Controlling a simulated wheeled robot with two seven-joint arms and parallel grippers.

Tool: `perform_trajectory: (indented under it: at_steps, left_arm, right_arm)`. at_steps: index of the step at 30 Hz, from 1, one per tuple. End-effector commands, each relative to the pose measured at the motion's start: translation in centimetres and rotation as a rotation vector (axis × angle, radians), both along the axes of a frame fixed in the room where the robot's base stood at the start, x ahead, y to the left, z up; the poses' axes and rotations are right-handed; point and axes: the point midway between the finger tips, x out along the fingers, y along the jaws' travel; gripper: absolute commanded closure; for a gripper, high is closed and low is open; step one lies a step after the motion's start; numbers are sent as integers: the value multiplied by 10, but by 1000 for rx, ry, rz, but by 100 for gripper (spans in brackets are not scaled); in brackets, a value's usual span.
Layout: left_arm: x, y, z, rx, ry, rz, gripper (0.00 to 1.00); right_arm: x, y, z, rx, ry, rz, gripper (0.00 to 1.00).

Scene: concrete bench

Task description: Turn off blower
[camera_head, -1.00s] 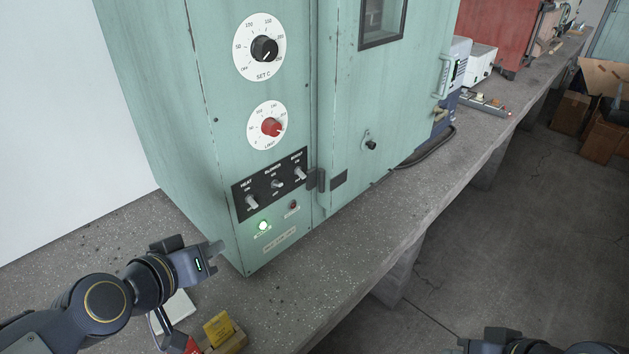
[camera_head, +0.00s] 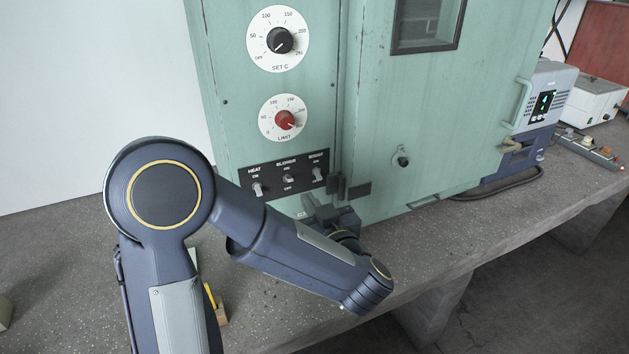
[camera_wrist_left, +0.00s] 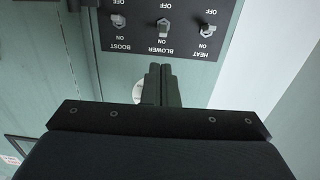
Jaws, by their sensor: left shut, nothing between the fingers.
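The blower switch (camera_head: 288,179) is the middle of three toggles on the black panel (camera_head: 273,189) low on the green oven. Its OFF label shows below the lever; I cannot tell for sure which way it is set. In the left wrist view, upside down, the blower switch (camera_wrist_left: 163,26) stands just beyond my fingertips. My left gripper (camera_head: 309,204) is just below the panel, partly hidden by its own wrist. In the left wrist view its fingers (camera_wrist_left: 161,70) are shut, empty and apart from the lever. My right gripper is out of view.
The heat switch (camera_head: 257,189) and boost switch (camera_head: 317,174) flank the blower switch closely. A dark latch (camera_head: 338,187) sticks out right of the panel. The red limit knob (camera_head: 284,120) is above.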

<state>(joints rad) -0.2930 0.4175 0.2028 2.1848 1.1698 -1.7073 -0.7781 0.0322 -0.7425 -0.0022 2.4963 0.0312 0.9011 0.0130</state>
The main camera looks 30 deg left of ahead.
Motion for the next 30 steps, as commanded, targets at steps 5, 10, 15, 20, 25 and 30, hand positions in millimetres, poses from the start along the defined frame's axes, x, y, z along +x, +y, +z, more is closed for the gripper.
perform_trajectory:
  at_steps: [5,10,15,20,25,30]
  left_arm:
    - [-2,0,0,14,5,19,100]
    - [-2,0,0,13,4,17,100]
    - [3,7,0,12,3,19,100]
    - [19,27,1,13,4,22,100]
    - [40,51,0,11,4,22,100]
    - [55,69,0,12,3,19,100]
  right_arm:
    - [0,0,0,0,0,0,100]
    - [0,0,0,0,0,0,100]
    - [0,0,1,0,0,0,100]
    - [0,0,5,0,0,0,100]
    - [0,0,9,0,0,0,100]
    - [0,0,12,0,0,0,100]
